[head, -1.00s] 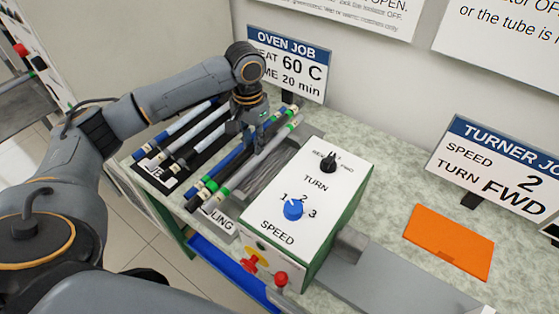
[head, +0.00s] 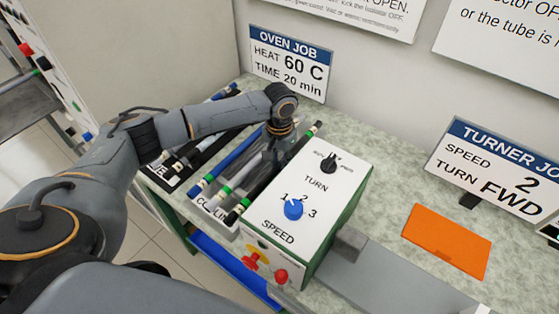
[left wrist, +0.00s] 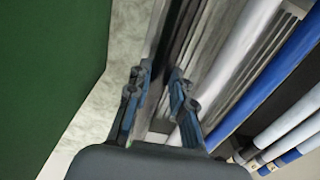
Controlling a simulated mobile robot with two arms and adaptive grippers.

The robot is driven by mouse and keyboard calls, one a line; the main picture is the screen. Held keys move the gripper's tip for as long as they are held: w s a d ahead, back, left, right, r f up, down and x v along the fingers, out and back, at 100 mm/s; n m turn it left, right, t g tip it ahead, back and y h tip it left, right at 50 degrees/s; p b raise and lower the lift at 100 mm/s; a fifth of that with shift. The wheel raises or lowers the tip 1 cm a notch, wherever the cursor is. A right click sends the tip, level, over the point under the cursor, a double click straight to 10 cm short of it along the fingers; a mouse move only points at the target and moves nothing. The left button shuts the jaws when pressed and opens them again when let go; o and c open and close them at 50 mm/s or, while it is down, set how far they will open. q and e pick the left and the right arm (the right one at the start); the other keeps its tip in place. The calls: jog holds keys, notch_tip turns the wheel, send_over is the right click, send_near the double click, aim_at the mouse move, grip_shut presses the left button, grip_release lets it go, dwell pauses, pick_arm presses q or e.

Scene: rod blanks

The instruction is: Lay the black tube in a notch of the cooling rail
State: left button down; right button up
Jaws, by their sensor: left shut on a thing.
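In the left wrist view the fingers (left wrist: 158,85) straddle a dark strip, and the tube is hard to make out. A grey tube with green bands (head: 238,178) and a blue tube (head: 232,160) lie in the rail to its left. I cannot tell whether the black tube touches a notch. My right gripper is out of view.
The white-topped turner box (head: 325,205) with knobs stands close on the right of the rail. A second rack (head: 160,172) with tubes is on the left, partly behind my arm. An orange mat (head: 447,241) lies at the right. The oven job sign (head: 290,62) stands behind.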

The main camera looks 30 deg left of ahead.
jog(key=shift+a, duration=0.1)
pick_arm(q)
jog(key=shift+f, duration=0.15)
jog(key=c, duration=1.2)
grip_release()
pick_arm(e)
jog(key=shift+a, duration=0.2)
pick_arm(q)
jog(key=shift+o, duration=0.2)
notch_tip(320, 180, up, 12)
jog(key=b, duration=0.1)
jog(key=shift+r, duration=0.2)
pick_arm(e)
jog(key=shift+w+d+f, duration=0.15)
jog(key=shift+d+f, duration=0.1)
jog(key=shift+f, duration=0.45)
